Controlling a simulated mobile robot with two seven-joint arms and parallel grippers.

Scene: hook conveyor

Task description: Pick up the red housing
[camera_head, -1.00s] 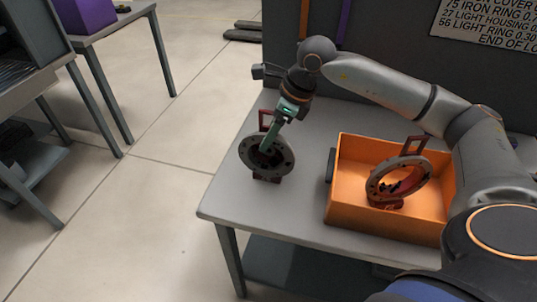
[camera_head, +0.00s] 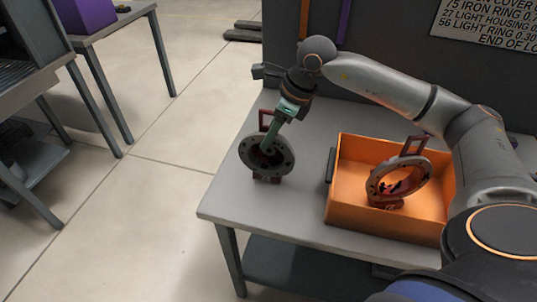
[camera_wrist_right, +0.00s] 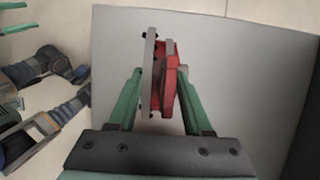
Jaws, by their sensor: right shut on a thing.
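The red housing (camera_head: 286,160), with a dark grey ring face full of holes and a red frame on top, stands upright on the grey table near its left edge. My right gripper (camera_head: 268,149) reaches down to it from above. In the right wrist view, the green fingers of my right gripper (camera_wrist_right: 160,76) are shut on the red housing (camera_wrist_right: 171,76), one on each side. The housing's base appears to rest on the table. My left gripper is outside the head view; green bars at the left edge of the wrist view may belong to it, but its jaws are unclear.
An orange bin (camera_head: 345,205) stands on the table (camera_head: 305,222) to the right, holding a second, similar red and grey housing (camera_head: 427,172). A dark wall (camera_head: 385,60) rises behind the table. The table is clear between the held housing and the bin.

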